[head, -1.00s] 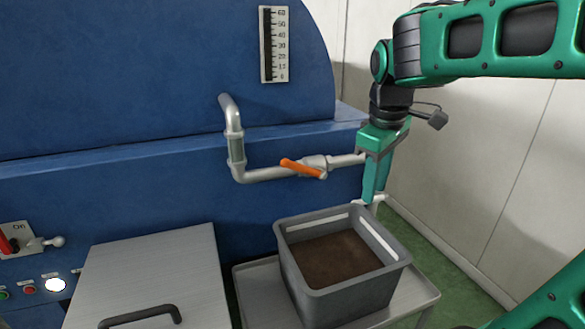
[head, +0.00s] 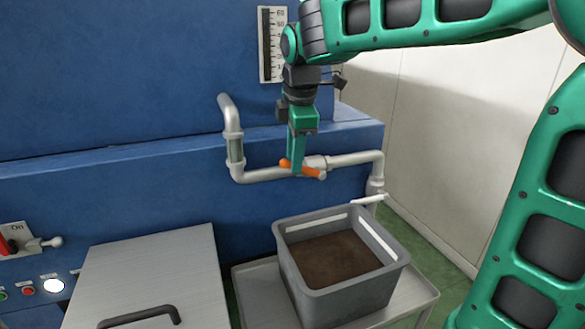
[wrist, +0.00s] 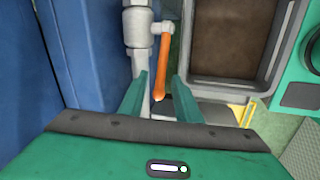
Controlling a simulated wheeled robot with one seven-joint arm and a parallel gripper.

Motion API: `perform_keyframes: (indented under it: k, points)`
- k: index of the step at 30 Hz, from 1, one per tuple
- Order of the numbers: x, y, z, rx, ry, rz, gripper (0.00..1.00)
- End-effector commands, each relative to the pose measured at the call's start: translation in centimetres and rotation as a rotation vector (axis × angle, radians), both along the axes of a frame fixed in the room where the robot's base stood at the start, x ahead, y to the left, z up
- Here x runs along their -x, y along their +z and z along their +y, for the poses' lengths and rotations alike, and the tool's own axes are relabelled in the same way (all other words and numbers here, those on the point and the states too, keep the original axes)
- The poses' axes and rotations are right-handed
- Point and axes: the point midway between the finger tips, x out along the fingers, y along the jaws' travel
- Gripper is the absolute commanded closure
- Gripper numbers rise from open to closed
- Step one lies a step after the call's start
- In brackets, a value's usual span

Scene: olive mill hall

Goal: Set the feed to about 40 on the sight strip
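The orange feed lever (head: 302,169) sits on a grey pipe valve and slants slightly down to the right in the head view. In the wrist view the lever (wrist: 162,65) points toward my gripper. My gripper (head: 297,168) is over the lever, fingers down. In the wrist view my gripper (wrist: 160,88) is open, with the lever's end between its two fingers and a gap on both sides. The sight strip (head: 265,45), a white scale with a dark column, is on the blue machine. My arm hides part of its numbers, and I cannot read a level.
A grey crate (head: 290,265) with brown contents stands on a trolley (head: 253,287) below the pipe. A metal lid (head: 165,262) with a black handle is to the left. A switch panel (head: 18,240) is at far left. The pale wall is at right.

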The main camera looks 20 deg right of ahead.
Motion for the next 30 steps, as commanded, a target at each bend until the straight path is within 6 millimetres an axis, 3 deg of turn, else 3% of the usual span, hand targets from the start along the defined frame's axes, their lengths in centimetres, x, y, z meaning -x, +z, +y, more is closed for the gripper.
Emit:
perform_keyframes:
  k: [8,19,20,24,30]
  points:
    - [-0.8,-3.2,-0.1,0.0,-0.001,0.001,0.7]
    - [-1.0,-3.7,-0.1,0.0,-0.001,0.0,0.7]
    - [-1.0,-3.7,-0.1,0.0,-0.001,0.0,0.72]
    - [-1.0,-3.7,-0.1,0.0,-0.001,0.0,1.0]
    - [-1.0,-3.7,-0.1,-0.002,0.001,-0.001,1.0]
